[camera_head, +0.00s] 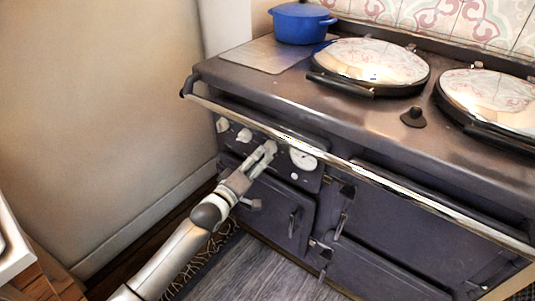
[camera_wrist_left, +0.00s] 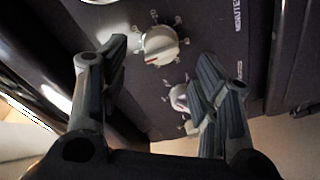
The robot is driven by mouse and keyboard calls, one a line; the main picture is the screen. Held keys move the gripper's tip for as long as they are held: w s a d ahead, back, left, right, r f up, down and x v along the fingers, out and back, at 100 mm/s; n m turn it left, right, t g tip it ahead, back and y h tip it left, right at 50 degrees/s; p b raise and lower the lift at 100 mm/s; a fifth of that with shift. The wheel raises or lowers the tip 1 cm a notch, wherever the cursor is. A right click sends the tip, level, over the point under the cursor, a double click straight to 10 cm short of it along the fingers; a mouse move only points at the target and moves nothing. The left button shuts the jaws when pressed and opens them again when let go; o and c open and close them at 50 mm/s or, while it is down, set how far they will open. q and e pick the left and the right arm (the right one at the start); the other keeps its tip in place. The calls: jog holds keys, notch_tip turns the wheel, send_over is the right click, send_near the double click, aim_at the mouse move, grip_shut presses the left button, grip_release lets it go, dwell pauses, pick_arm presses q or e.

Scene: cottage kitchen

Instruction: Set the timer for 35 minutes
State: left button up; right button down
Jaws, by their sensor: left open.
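The dark stove's control panel (camera_head: 286,175) carries several white knobs and a round white gauge (camera_head: 302,158). My left gripper (camera_head: 267,151) is open at the panel, just left of the gauge. In the left wrist view, a white knob with a red mark (camera_wrist_left: 160,45) shows between and beyond the fingertips, with a printed scale around it. Part of the word "MINUTES" is printed beside this knob. I cannot tell whether the fingers touch it. A second white knob (camera_wrist_left: 180,97) sits lower, partly near the right finger. My right gripper is not in view.
A long metal rail (camera_head: 360,172) runs along the stove front above the panel. Two more knobs (camera_head: 244,135) (camera_head: 222,125) sit left of the gripper. Oven doors with handles are below. A blue pot (camera_head: 301,22) and two domed lids (camera_head: 370,62) are on top.

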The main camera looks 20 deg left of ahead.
aim_at(266, 152)
pick_arm(q)
jog(key=shift+b+x, duration=0.35)
jog(key=shift+x, duration=2.35)
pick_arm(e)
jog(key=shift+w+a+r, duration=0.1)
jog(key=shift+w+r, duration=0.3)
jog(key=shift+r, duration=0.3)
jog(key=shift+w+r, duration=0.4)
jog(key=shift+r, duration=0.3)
pick_arm(q)
jog(key=c, duration=1)
